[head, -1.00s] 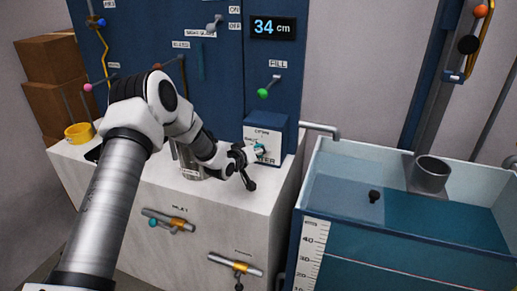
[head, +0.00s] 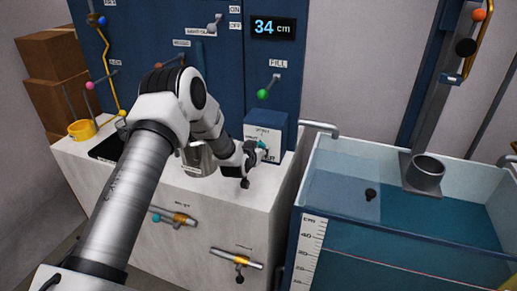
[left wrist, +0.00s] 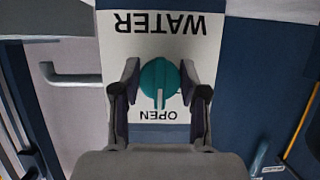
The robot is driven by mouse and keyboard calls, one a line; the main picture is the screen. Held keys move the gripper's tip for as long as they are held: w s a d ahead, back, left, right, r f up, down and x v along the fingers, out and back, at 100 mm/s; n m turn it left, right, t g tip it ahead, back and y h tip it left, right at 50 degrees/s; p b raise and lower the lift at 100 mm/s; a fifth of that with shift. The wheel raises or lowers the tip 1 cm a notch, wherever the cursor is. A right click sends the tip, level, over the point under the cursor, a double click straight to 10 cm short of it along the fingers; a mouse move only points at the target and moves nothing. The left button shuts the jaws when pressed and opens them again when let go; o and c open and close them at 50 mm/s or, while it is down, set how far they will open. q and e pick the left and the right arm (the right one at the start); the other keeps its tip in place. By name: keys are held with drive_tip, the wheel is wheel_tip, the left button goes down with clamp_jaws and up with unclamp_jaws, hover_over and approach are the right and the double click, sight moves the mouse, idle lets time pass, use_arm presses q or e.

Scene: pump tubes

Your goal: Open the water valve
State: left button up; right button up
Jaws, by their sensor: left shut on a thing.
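The water valve is a round teal knob (left wrist: 159,80) on a white plate (left wrist: 125,45) marked WATER and OPEN, which reads upside down in the left wrist view. A pale pointer mark on the knob lies on the side of the word OPEN. The plate is on the front of a blue box (head: 268,122) on the white counter. My left gripper (left wrist: 160,76) has one finger on each side of the knob and is shut on it. In the head view the left gripper (head: 258,157) partly covers the knob and plate. My right gripper is not in view.
A spout (head: 320,127) sticks out right of the box towards the blue water tank (head: 470,255). A display (head: 273,28) reads 34 cm. A green-knobbed FILL lever (head: 268,88) is above the box. A metal pot (head: 197,158) stands left of the gripper, partly behind my arm.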

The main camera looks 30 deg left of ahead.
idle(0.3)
use_arm(q)
drive_tip(key=o, duration=1.1)
drive_tip(key=shift+s, duration=0.1)
drive_tip(key=v, duration=1.1)
drive_tip(key=shift+s+d+r, duration=0.15)
drive_tip(key=shift+s, duration=0.2)
